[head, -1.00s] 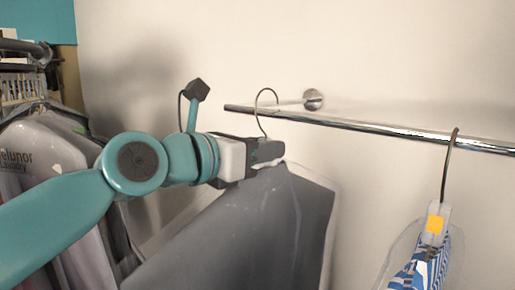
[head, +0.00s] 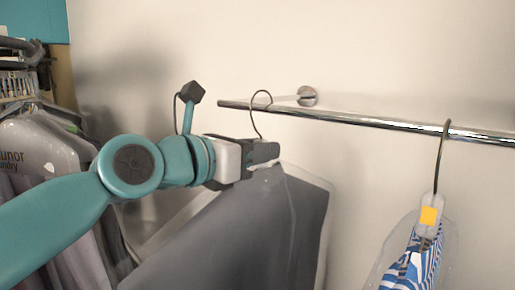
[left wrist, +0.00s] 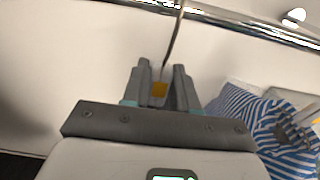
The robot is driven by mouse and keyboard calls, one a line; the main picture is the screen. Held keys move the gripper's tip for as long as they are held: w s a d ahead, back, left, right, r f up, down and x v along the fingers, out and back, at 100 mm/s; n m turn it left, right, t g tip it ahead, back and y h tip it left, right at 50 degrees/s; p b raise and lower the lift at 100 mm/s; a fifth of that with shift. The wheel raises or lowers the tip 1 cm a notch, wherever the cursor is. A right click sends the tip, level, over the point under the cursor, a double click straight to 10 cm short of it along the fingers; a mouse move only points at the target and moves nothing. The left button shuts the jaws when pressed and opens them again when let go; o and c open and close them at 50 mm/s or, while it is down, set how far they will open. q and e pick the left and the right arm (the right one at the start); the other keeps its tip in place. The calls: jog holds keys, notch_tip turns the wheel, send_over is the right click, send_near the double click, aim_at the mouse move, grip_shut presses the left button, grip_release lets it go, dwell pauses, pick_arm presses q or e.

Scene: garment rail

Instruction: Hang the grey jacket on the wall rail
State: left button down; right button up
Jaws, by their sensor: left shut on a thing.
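The grey jacket (head: 235,240) hangs in a clear plastic cover from a wire hanger. My left gripper (head: 264,152) is shut on the neck of that hanger, just below its hook (head: 253,115). The left wrist view shows the wire (left wrist: 174,42) rising from between the fingers (left wrist: 160,88) and crossing in front of the rail. The chrome wall rail (head: 350,121) runs right from its free left end. The hook's top stands slightly above the rail near that end; I cannot tell whether it is over the rail. My right gripper is not in view.
A blue-and-white striped garment (head: 418,262) in clear plastic hangs on the rail at right, also in the left wrist view (left wrist: 255,118). A wall mount (head: 307,96) holds the rail near its left end. Covered clothes (head: 42,150) crowd the far left. Rail between the hangers is free.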

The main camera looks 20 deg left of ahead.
pick_arm(q)
jog(key=shift+f+b, duration=0.45)
jog(key=shift+f, duration=0.1)
jog(key=c, duration=0.8)
grip_release()
jog(key=shift+s, duration=0.1)
jog(key=shift+f, duration=0.15)
jog(key=b+v, duration=0.2)
jog(key=v, duration=1.3)
jog(key=shift+s+a, duration=0.1)
jog(key=shift+s, duration=0.25)
jog(key=shift+s+a, duration=0.1)
jog(key=shift+s, duration=0.25)
jog(key=shift+w, duration=0.1)
